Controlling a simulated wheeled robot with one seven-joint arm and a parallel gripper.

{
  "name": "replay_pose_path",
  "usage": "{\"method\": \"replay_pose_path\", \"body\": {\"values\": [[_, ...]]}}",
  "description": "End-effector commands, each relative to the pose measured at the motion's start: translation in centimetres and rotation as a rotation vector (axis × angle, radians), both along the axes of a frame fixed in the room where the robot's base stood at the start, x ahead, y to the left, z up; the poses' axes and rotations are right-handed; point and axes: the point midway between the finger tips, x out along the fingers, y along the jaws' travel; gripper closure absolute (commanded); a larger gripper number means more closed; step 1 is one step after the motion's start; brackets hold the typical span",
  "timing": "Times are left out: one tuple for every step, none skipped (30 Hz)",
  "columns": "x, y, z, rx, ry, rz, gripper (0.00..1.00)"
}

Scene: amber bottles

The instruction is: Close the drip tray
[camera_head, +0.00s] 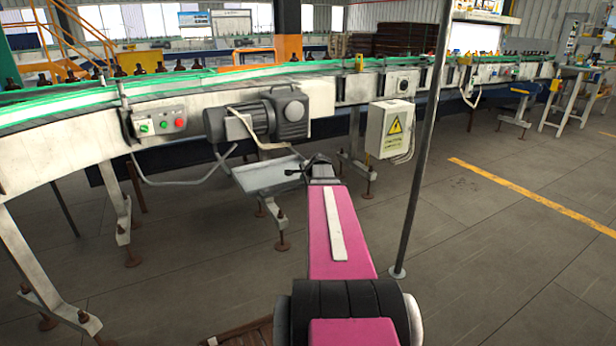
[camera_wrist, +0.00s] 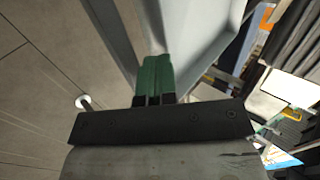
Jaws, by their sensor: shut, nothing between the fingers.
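The drip tray (camera_head: 262,176) is a shallow pale grey tray under the conveyor, below the motor. It sticks out from beneath the conveyor toward me. In the wrist view its pale wall (camera_wrist: 205,35) fills the upper middle. My gripper (camera_head: 292,172) is at the tray's right front side, with its fingers pointing left. In the wrist view my gripper (camera_wrist: 156,62) shows green fingertips pressed together, with nothing between them. The fingertips overlap the tray in the picture; I cannot tell whether they touch it. My wrist hides part of the tray's right side.
The conveyor (camera_head: 60,125) with amber bottles (camera_head: 160,67) runs across above the tray. A motor (camera_head: 262,115) hangs over it. An electrical box (camera_head: 390,130) and a thin pole (camera_head: 424,150) stand to the right of my arm. The floor at right is open.

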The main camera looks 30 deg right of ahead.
Motion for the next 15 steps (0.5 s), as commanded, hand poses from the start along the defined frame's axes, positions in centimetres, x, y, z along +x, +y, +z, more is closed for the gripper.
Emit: {"method": "replay_pose_path", "body": {"values": [[0.39, -0.03, -0.32, 0.000, 0.000, 0.000, 1.00], [0.48, -0.01, -0.42, 0.000, 0.000, 0.000, 1.00], [0.58, 0.00, -0.52, 0.000, 0.000, 0.000, 1.00], [0.63, 0.00, -0.57, 0.000, 0.000, 0.000, 1.00], [0.65, 0.01, -0.61, 0.000, 0.000, 0.000, 1.00], [0.68, 0.02, -0.63, 0.000, 0.000, 0.000, 1.00], [0.68, 0.03, -0.65, 0.000, 0.000, 0.000, 1.00], [0.68, 0.03, -0.65, 0.000, 0.000, 0.000, 1.00], [0.67, 0.04, -0.63, 0.000, 0.000, 0.000, 1.00], [0.66, 0.04, -0.63, 0.000, 0.000, 0.000, 1.00], [0.66, 0.04, -0.63, 0.000, 0.000, 0.000, 1.00], [0.66, 0.04, -0.63, 0.000, 0.000, 0.000, 1.00], [0.65, 0.04, -0.62, 0.000, 0.000, 0.000, 1.00], [0.66, 0.04, -0.63, 0.000, 0.000, 0.000, 1.00], [0.70, 0.04, -0.62, 0.000, 0.000, 0.000, 1.00]]}}
